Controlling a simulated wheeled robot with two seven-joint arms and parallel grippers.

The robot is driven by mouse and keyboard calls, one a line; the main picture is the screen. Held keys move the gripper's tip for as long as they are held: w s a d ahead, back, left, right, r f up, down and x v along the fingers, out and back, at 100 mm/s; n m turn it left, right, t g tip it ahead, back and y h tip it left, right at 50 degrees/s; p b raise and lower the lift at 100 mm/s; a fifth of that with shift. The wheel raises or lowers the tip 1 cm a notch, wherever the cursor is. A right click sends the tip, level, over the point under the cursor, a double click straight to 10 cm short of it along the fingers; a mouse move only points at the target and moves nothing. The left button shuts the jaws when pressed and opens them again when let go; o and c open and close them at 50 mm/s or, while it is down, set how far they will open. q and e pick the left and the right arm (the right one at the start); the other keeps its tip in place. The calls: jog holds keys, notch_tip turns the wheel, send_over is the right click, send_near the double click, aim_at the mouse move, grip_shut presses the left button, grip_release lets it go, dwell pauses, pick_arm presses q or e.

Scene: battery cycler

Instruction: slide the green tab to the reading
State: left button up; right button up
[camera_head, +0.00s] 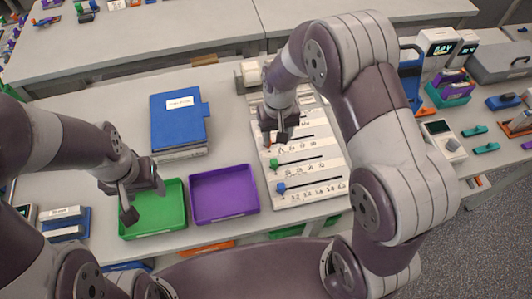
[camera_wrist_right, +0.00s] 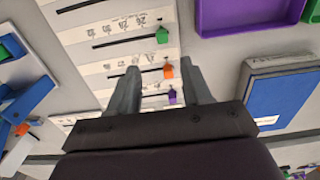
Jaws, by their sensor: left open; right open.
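The slider board (camera_head: 313,168) lies on the table with several slots and number scales. The green tab (camera_head: 273,163) is at the left end of its slot, between the orange tab and the blue tab (camera_head: 281,188). In the right wrist view the green tab (camera_wrist_right: 162,36) lies beyond my fingertips. My right gripper (camera_head: 279,136) is open over the board; in its wrist view (camera_wrist_right: 159,70) the orange tab (camera_wrist_right: 168,71) appears between the fingertips. The height gap cannot be told. A purple tab (camera_wrist_right: 172,96) shows nearer the palm. My left gripper (camera_head: 138,198) is open above the green tray.
The green tray (camera_head: 160,228) and purple tray (camera_head: 224,193) stand left of the board, with a blue binder (camera_head: 180,118) behind them. Display units (camera_head: 438,43) and a smaller meter (camera_head: 441,130) stand at the right; their digits are too small to read. My right arm crosses above the board.

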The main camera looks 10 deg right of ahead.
aim_at(274, 161)
jog(key=f, duration=0.1)
jog(key=f+p, duration=0.1)
jog(key=f, duration=0.2)
jog(key=shift+s+a, duration=0.15)
jog(key=shift+a, duration=0.15)
jog(key=f, duration=0.2)
jog(key=f+p, duration=0.1)
jog(key=f, duration=0.2)
jog(key=f+p, duration=0.1)
jog(key=f, duration=0.1)
jog(key=shift+w+d+f, duration=0.1)
jog(key=shift+w+f, duration=0.2)
jog(key=shift+f, duration=0.05)
jog(key=shift+s+f, duration=0.15)
jog(key=shift+f, duration=0.5)
grip_shut()
